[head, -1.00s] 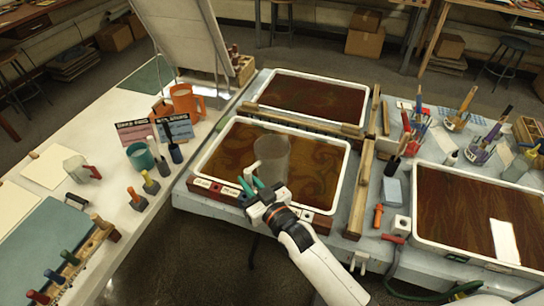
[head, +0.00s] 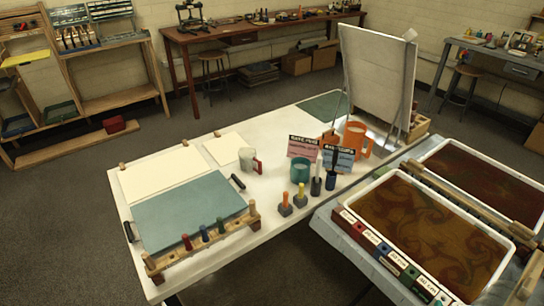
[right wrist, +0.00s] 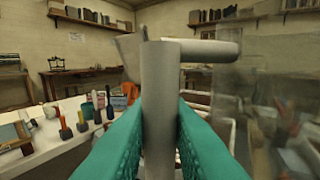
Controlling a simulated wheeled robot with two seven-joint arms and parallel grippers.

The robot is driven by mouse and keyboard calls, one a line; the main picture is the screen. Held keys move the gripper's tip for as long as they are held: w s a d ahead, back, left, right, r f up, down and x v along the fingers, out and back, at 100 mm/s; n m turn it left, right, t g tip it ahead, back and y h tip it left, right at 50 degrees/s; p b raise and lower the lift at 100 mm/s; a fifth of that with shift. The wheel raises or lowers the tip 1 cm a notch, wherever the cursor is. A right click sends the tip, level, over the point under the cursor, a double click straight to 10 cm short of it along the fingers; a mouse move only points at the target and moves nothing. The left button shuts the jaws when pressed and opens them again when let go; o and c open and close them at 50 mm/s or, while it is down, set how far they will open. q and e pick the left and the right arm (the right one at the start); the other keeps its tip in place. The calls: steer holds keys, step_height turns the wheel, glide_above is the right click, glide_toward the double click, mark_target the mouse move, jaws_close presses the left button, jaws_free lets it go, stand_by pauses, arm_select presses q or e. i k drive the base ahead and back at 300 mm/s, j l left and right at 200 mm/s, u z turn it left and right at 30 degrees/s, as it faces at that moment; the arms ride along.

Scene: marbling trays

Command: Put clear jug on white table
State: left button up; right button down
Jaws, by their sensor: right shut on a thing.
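The white table (head: 270,135) runs through the middle of the head view, with a bare strip between the papers and the tools. It also shows at lower left in the right wrist view (right wrist: 45,158). In the right wrist view, the teal fingers of my right gripper (right wrist: 160,115) are shut on the pale upright handle of the clear jug (right wrist: 268,115). The jug's see-through body is on the right of that view, upright or nearly so. Its base is hidden. The jug and both grippers are outside the head view.
On the table are an orange jug (head: 356,138), a teal cup (head: 300,171), a small clear jug with a red handle (head: 249,160), label cards (head: 338,158), handled tools (head: 285,206) and a teal mat (head: 190,222). A marbling tray (head: 482,296) stands at right.

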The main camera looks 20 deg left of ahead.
mark_target(270, 185)
steer(key=k+j, duration=0.1)
steer(key=j, duration=0.3)
steer(key=k+j+z, duration=0.1)
steer(key=j, duration=0.35)
steer(key=k+j, duration=0.1)
steer(key=j, duration=0.3)
steer(key=k+j+z, duration=0.1)
steer(key=j, duration=0.3)
steer(key=k+j, duration=0.15)
steer(key=j, duration=0.25)
steer(key=k+j+z, duration=0.1)
steer(key=j, duration=0.3)
steer(key=i+j, duration=0.15)
steer(key=j, duration=0.25)
steer(key=i+j+z, duration=0.1)
steer(key=j, duration=0.3)
steer(key=i+j, duration=0.15)
steer(key=j, duration=0.25)
steer(key=i+j+z, duration=0.1)
steer(key=j, duration=0.25)
steer(key=i+j, duration=0.1)
steer(key=j, duration=0.35)
steer(key=i+j, duration=0.25)
steer(key=i, duration=0.2)
steer(key=i+j+z, duration=0.15)
steer(key=i, duration=0.3)
steer(key=j, duration=0.1)
